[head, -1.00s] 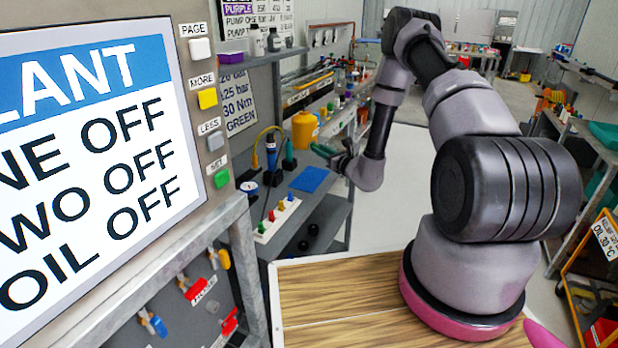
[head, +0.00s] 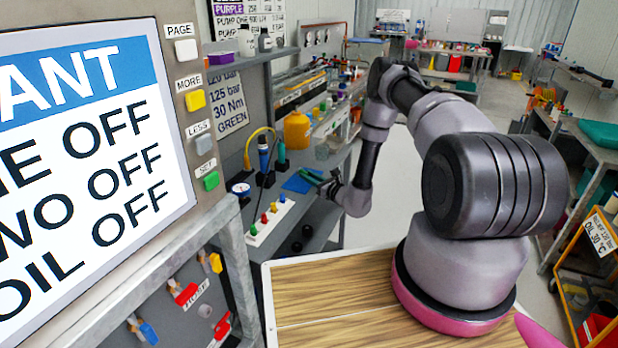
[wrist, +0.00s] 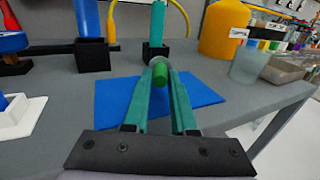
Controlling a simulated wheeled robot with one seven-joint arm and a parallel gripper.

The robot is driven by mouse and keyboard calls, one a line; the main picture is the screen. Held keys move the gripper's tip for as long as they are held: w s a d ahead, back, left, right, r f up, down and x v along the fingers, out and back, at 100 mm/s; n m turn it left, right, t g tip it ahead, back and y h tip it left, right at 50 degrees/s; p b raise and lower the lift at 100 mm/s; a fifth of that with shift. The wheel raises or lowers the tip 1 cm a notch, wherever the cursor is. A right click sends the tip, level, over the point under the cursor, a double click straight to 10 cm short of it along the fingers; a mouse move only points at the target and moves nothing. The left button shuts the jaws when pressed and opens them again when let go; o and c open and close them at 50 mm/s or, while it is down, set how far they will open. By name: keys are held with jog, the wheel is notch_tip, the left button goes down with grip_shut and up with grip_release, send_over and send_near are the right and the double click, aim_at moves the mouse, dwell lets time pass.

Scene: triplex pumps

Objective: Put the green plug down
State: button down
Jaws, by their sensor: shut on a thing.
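The green plug (wrist: 161,73) is a small green cylinder between the tips of my gripper (wrist: 160,66) in the wrist view. My gripper's two long teal fingers are shut on it. The plug shows over a flat blue mat (wrist: 203,92) on the grey bench; I cannot tell whether it touches the mat. In the head view my gripper (head: 318,179) is at the right side of the blue mat (head: 298,184). The plug is too small to make out there.
A teal tool (wrist: 156,25) and a blue tool (wrist: 87,18) stand in black holders behind the mat. A yellow bottle (wrist: 222,30) and a clear beaker (wrist: 249,64) stand to the right. A white rack (head: 268,226) with coloured plugs lies in front. The mat's surface looks clear.

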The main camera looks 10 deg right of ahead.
jog(key=shift+f, duration=0.15)
jog(key=shift+f, duration=0.4)
jog(key=c, duration=0.7)
grip_release()
jog(key=shift+r, duration=0.1)
